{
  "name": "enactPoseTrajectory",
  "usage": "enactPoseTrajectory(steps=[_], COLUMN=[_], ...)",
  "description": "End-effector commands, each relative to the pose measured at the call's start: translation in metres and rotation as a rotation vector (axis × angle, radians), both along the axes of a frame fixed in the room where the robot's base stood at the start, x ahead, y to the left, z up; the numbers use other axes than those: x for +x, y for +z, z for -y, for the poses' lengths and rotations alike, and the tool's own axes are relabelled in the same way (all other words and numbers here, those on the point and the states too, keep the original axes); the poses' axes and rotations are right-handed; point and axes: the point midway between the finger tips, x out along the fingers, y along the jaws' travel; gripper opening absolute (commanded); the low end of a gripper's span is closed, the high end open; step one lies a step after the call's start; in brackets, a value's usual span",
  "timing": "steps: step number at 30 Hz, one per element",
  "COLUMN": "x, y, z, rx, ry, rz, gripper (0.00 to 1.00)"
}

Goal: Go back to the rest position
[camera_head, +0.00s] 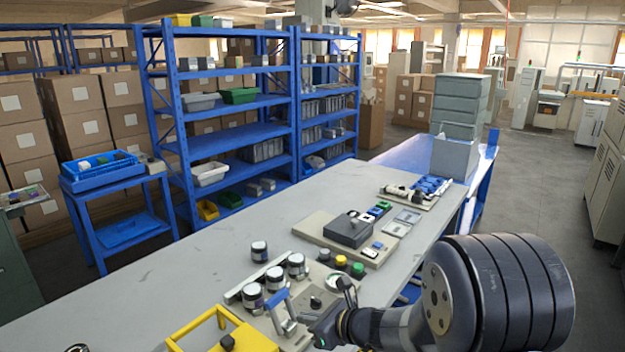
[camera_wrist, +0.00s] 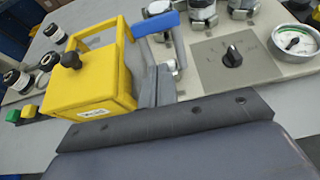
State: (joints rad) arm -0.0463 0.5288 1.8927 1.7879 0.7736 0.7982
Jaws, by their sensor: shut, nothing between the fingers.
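My gripper (camera_head: 322,328) is low over the front edge of the workbench in the head view, at the end of my arm. In the wrist view its two grey fingers (camera_wrist: 156,82) are together, with nothing between them. They are close to a blue-handled lever (camera_wrist: 156,24) and the right side of a yellow box with a black knob (camera_wrist: 100,75); I cannot tell if they touch. The lever (camera_head: 277,299) and the yellow box (camera_head: 240,340) also show in the head view. No marked rest position is visible.
A panel with a black rotary knob (camera_wrist: 233,58) and a round gauge (camera_wrist: 293,41) lies close on the right. Several dark-and-white cylinders stand on the workbench (camera_head: 185,270). A grey block (camera_head: 348,230) and grey bins (camera_head: 455,155) are farther back. Bare bench is at left.

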Motion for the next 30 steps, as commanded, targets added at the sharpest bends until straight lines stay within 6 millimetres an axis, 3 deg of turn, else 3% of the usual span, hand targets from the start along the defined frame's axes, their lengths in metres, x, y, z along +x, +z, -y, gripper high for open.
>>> enactPoseTrajectory(steps=[14,21,30], x=[-0.007,-0.031,-0.049], y=[-0.018,-0.034,-0.020], z=[0.010,0.042,0.064], rx=[0.122,0.125,0.125], ry=[-0.003,-0.006,-0.001], rz=[0.094,0.096,0.098], gripper=[0.00,0.00,0.00])
